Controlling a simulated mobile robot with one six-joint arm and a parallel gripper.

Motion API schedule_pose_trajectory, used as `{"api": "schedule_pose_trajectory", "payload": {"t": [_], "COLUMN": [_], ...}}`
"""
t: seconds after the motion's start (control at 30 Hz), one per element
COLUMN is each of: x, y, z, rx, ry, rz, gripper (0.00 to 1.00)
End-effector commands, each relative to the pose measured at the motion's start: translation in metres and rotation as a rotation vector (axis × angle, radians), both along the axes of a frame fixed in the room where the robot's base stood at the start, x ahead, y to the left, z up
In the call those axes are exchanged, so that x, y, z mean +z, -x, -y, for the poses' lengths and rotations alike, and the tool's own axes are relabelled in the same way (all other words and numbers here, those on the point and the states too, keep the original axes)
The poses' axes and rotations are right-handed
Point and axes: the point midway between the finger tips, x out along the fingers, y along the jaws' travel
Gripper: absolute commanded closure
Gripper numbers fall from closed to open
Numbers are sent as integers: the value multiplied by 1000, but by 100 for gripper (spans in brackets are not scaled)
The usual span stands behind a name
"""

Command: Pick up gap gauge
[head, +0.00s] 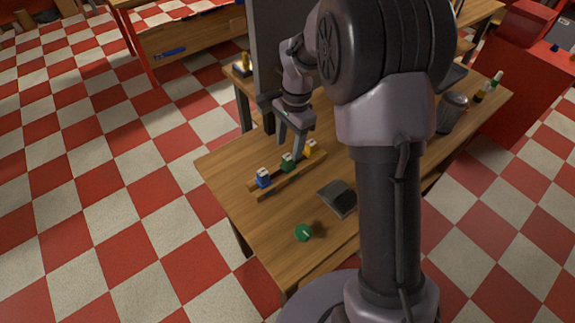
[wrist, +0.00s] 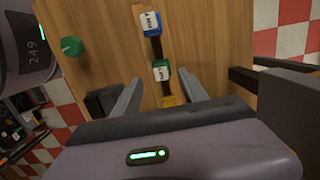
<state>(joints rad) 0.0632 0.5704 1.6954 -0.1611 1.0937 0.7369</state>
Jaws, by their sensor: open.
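A narrow wooden rack (head: 285,177) on the table holds a row of three small labelled pieces: a blue one (head: 263,178), a green one (head: 287,163) and a yellow one (head: 310,149). I cannot tell which is the gap gauge, as the labels are too small to read. My gripper (head: 290,148) is open and empty above the rack, near the green and yellow pieces. In the wrist view, the blue piece (wrist: 150,23) lies beyond the fingertips. The green piece (wrist: 161,70) and partly hidden yellow piece (wrist: 168,101) appear between my fingers (wrist: 160,84).
A dark flat tray (head: 338,198) and a green round knob-like piece (head: 303,232) lie on the wooden table (head: 225,168) in front of the rack. A dark monitor-like panel (head: 268,60) stands behind my gripper. A dark cup (head: 451,113) and small bottles (head: 496,79) stand at right.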

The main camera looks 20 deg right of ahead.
Motion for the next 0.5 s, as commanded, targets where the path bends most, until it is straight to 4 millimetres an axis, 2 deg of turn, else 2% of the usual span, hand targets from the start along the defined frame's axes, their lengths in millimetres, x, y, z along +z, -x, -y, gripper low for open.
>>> {"api": "schedule_pose_trajectory", "payload": {"t": [0.17, 0.33, 0.5], "x": [-20, -54, -55], "y": [0, 1, 0], "z": [-1, -3, -3], "rx": [1, 1, 1], "ry": [0, -1, 0], "rz": [0, -1, 1], "gripper": [49, 49, 49]}}
